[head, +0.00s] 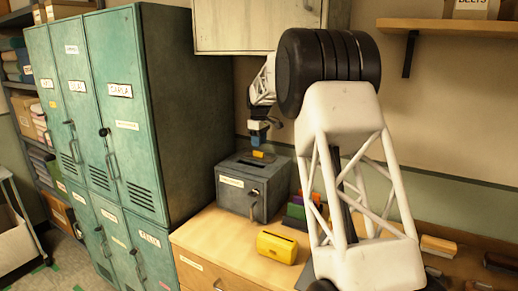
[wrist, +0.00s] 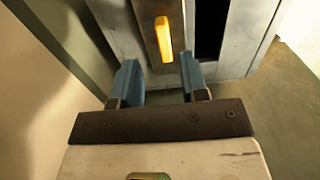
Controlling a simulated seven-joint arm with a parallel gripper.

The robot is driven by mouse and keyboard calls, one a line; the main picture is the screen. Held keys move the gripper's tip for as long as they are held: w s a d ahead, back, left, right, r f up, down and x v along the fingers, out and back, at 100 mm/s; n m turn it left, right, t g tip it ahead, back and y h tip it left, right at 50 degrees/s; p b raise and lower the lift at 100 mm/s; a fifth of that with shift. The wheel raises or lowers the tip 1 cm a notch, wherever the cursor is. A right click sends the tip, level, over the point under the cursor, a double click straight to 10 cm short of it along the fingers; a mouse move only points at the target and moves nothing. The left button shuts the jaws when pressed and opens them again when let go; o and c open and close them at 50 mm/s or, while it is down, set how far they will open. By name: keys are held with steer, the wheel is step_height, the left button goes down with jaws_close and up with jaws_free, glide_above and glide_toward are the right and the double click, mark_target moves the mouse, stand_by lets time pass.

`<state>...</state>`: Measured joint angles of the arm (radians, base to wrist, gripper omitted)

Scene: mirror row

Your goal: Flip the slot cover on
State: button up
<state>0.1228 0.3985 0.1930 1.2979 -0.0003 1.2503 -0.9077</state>
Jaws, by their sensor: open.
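The grey metal box (head: 252,190) stands on the wooden cabinet, with a white label and a lock on its front. On its top is the slot cover, a metal plate (wrist: 146,22) with a yellow tab (wrist: 163,38). The tab also shows in the head view (head: 263,156). A dark slot opening (wrist: 210,28) lies beside the plate and looks uncovered. My gripper (wrist: 160,80) is open and empty above the box top, with its blue fingers pointing down in the head view (head: 258,140). The tab lies just ahead of the gap between the fingers, apart from both.
A yellow case (head: 277,247) lies on the cabinet top (head: 215,240) in front of the box. Several coloured items (head: 300,208) stand right of the box. Green lockers (head: 110,110) rise close on the left, and a wall cabinet (head: 245,25) hangs above.

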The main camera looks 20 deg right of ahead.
mark_target(259, 152)
steer(key=shift+r, duration=1.65)
steer(key=shift+s, duration=0.1)
steer(key=shift+s+a+r, duration=0.1)
steer(key=shift+s+a, duration=0.05)
steer(key=shift+s, duration=0.05)
steer(key=s+a+r+m, duration=0.1)
steer(key=s+a+r, duration=0.1)
steer(key=s, duration=0.9)
steer(key=s+a+r+m+t, duration=0.1)
steer(key=s+a+r+m, duration=0.15)
steer(key=s, duration=0.85)
steer(key=s+a+r+m, duration=0.1)
steer(key=s+a, duration=0.2)
steer(key=s, duration=0.7)
steer(key=s+a+f+m, duration=0.1)
steer(key=s+f, duration=0.2)
steer(key=s, duration=0.8)
steer(key=s+a+f+m+t, duration=0.1)
steer(key=s+f, duration=0.3)
steer(key=s, duration=0.7)
steer(key=s+a+f+m, duration=0.1)
steer(key=s+f, duration=0.3)
steer(key=s, duration=0.8)
steer(key=shift+a+f+m+t, duration=0.15)
steer(key=shift+a+m+t, duration=0.2)
steer(key=shift+m, duration=0.5)
